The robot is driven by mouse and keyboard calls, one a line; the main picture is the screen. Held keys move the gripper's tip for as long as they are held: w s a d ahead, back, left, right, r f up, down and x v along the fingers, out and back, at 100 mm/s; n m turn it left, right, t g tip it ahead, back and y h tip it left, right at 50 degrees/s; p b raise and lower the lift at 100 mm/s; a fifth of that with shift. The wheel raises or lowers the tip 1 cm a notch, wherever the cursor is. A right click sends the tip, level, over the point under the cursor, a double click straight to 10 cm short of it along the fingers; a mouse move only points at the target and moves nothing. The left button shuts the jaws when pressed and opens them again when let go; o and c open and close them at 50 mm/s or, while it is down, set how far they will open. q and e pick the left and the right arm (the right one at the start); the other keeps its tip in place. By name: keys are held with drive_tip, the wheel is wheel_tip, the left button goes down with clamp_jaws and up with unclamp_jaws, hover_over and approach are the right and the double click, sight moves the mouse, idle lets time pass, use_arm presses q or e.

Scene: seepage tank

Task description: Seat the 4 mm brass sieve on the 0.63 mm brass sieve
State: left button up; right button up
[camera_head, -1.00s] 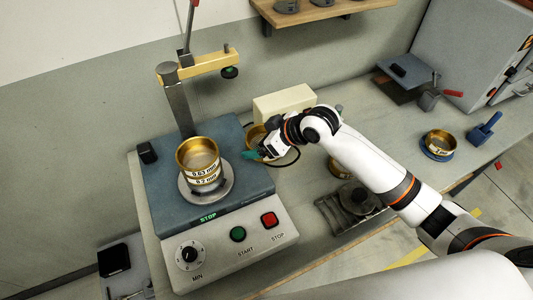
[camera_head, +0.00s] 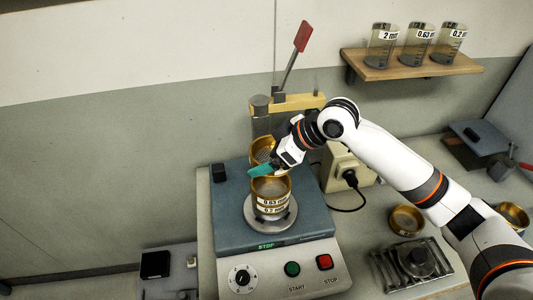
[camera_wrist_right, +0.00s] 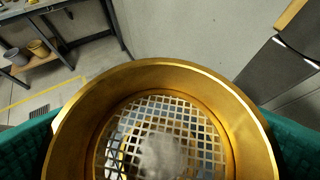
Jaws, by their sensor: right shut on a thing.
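The 0.63 mm brass sieve (camera_head: 271,187) stands upright on the 0.2 mm brass sieve (camera_head: 271,211), on the round plate of the shaker. My right gripper (camera_head: 264,169) has its teal fingers shut on another brass sieve (camera_head: 263,147), which shows just behind and above the stack's rim. In the right wrist view this held sieve (camera_wrist_right: 160,77) has a coarse open mesh, with a teal finger on either side. Its size label is not readable. It looks apart from the stack, but the gripper hides part of the space between. My left gripper is not in view.
The blue-grey shaker (camera_head: 230,235) has a clamp post with a red-handled lever (camera_head: 301,40) behind the stack. A cream box with a cable (camera_head: 345,165) stands at its right. Another brass sieve (camera_head: 407,219) lies further right. Labelled beakers (camera_head: 418,45) stand on a wall shelf.

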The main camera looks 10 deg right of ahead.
drive_tip(key=shift+a, duration=0.1)
drive_tip(key=shift+r+p, duration=0.15)
drive_tip(key=shift+p, duration=0.45)
wheel_tip(320, 180, down, 6)
drive_tip(key=b, duration=0.3)
drive_tip(key=shift+p, duration=0.45)
idle(0.7)
drive_tip(key=shift+f+b, duration=0.3)
drive_tip(key=shift+f, duration=0.7)
idle(0.3)
drive_tip(key=o, duration=0.7)
